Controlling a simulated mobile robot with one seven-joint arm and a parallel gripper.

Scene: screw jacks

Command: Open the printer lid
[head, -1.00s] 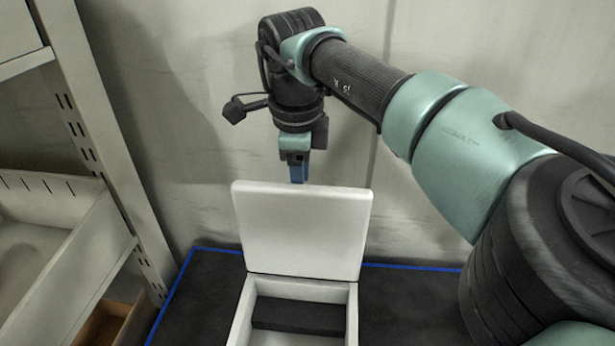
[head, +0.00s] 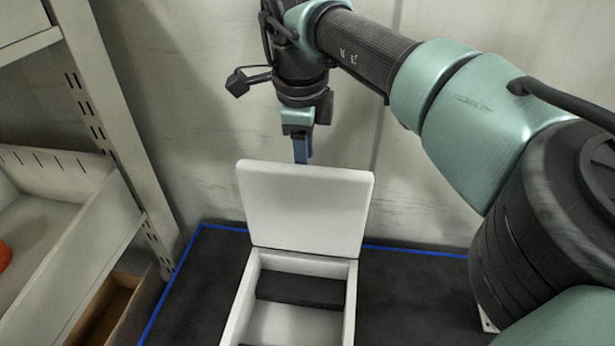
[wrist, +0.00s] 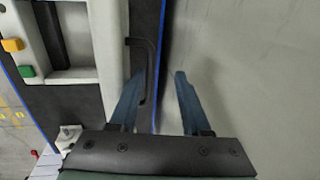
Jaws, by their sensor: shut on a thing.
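The white printer (head: 240,300) stands on the black table, its inside uncovered with a dark bar across it. Its lid (head: 305,208) stands up, roughly vertical, at the back edge. In the wrist view the lid (wrist: 106,50) shows nearly edge-on, with a black loop handle (wrist: 152,70) on its outer side. My gripper (head: 302,158) is behind the lid's top edge, fingers pointing down; the lid hides the fingertips there. Exact finger contact is hard to see.
An orange button (wrist: 12,45) and a green button (wrist: 28,71) are on the printer. A grey shelf (head: 120,130) with bins stands at the left. The wall (head: 200,100) is close behind my gripper. Black tabletop (head: 410,290) is clear right of the printer.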

